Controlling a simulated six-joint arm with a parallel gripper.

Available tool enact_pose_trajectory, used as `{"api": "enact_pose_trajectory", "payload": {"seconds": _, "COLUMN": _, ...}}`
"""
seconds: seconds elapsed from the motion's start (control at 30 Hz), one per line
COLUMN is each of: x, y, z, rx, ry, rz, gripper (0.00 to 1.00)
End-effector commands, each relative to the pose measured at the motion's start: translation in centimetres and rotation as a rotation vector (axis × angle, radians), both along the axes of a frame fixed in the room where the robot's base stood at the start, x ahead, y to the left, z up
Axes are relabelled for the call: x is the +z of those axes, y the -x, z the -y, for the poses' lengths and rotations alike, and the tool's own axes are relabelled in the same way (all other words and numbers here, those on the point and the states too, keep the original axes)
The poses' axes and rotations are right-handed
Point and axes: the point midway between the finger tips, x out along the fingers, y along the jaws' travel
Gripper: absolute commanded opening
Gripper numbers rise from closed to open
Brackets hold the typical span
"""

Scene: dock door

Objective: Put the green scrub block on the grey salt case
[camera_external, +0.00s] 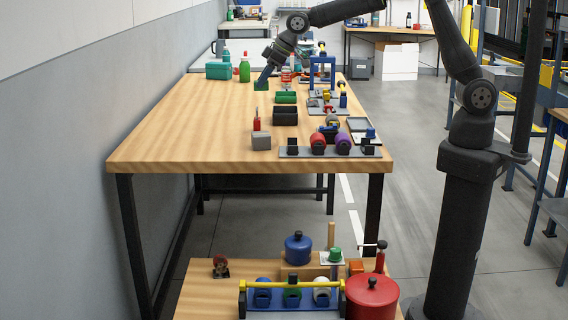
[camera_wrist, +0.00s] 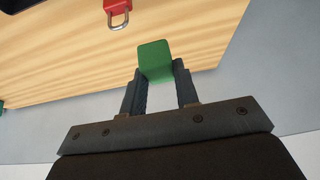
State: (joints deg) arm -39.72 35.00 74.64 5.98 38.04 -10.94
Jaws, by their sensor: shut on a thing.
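The green scrub block (camera_external: 261,85) is at the far part of the wooden table, between the fingers of my gripper (camera_external: 264,79). In the wrist view the green block (camera_wrist: 154,58) sits at the fingertips, and my gripper (camera_wrist: 157,76) is shut on it. Whether the block touches the table is hard to tell. A small grey box (camera_external: 261,141), which looks like the grey salt case, stands near the table's front edge, well in front of my gripper. Its top looks bare. It does not show in the wrist view.
A green bin (camera_external: 286,97) and a black bin (camera_external: 285,116) stand between my gripper and the grey box. A red upright object (camera_external: 256,120) is just behind the box. A rack with coloured rolls (camera_external: 318,150) is to its right. The table's left side is clear.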

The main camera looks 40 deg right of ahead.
Motion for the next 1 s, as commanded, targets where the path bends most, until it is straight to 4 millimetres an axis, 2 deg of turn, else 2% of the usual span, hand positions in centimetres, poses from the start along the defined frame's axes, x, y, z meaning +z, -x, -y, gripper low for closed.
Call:
{"api": "enact_pose_trajectory", "payload": {"seconds": 0.1, "x": 0.2, "y": 2.1, "z": 1.9, "rx": -0.017, "ry": 0.000, "rz": 0.001, "gripper": 0.07}}
{"api": "enact_pose_trajectory", "payload": {"seconds": 0.2, "x": 0.3, "y": 3.2, "z": 3.0, "rx": -0.029, "ry": -0.001, "rz": 0.002, "gripper": 0.07}}
{"api": "enact_pose_trajectory", "payload": {"seconds": 0.37, "x": 0.0, "y": 4.2, "z": 3.4, "rx": -0.035, "ry": -0.002, "rz": 0.002, "gripper": 0.07}}
{"api": "enact_pose_trajectory", "payload": {"seconds": 0.47, "x": -0.9, "y": 4.7, "z": 2.2, "rx": -0.033, "ry": 0.001, "rz": 0.001, "gripper": 0.07}}
{"api": "enact_pose_trajectory", "payload": {"seconds": 0.8, "x": -5.4, "y": 6.9, "z": -5.0, "rx": -0.033, "ry": 0.000, "rz": 0.002, "gripper": 0.07}}
{"api": "enact_pose_trajectory", "payload": {"seconds": 1.0, "x": -6.7, "y": 7.5, "z": -7.1, "rx": -0.036, "ry": -0.002, "rz": 0.003, "gripper": 0.07}}
